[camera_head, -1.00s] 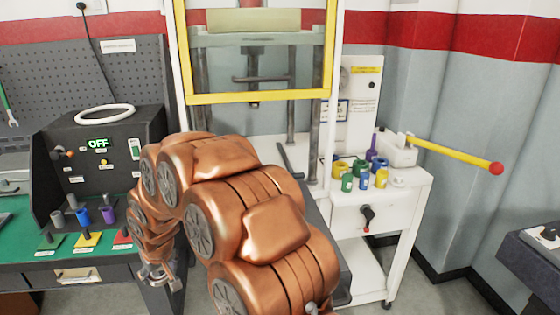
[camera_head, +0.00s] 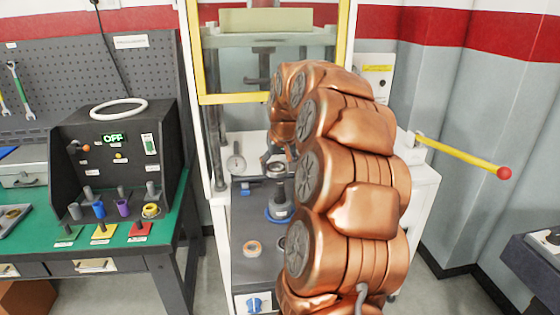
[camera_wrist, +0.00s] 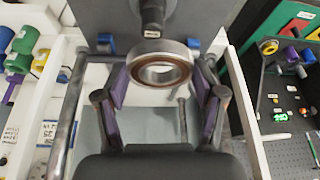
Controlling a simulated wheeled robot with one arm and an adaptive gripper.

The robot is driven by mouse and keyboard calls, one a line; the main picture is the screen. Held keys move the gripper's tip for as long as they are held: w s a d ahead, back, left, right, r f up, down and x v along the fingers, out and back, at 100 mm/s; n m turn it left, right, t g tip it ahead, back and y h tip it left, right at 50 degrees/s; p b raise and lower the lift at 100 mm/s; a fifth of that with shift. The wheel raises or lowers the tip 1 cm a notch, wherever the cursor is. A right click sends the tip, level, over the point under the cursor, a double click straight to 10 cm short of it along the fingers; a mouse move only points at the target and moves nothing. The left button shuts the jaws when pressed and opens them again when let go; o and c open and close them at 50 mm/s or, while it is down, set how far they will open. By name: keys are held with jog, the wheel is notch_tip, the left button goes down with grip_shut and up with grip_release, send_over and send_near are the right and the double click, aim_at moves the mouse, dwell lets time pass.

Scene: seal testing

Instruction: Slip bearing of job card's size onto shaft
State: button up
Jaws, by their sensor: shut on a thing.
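A steel bearing ring (camera_wrist: 160,57) with a brown inner band is held between the purple pads of my gripper (camera_wrist: 161,82) in the wrist view. In the head view my gripper (camera_head: 280,157) holds the bearing (camera_head: 277,169) above the press table. A dark upright shaft (camera_head: 282,197) stands on a blue base, below the bearing in the head view. In the wrist view a dark shaft with a white label (camera_wrist: 151,12) shows beyond the bearing; the two look apart. A card with blue figures, perhaps the job card (camera_wrist: 49,133), is partly cut off by the frame.
A black test box (camera_head: 112,150) and several coloured parts stand on the green bench at left. A yellow lever (camera_head: 460,157) sticks out right.

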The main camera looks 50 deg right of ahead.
aim_at(281, 186)
jog(key=shift+s+d+r, duration=0.2)
jog(key=shift+s+d, duration=0.1)
jog(key=shift+d, duration=0.05)
jog(key=shift+f, duration=1.7)
jog(key=shift+b, duration=0.35)
jog(key=shift+s+f, duration=0.1)
jog(key=shift+f+b, duration=1.55)
jog(key=shift+f, duration=0.5)
jog(key=shift+f+b, duration=0.25)
jog(key=shift+b, duration=0.4)
jog(key=o, duration=1.1)
jog(key=shift+a, duration=0.1)
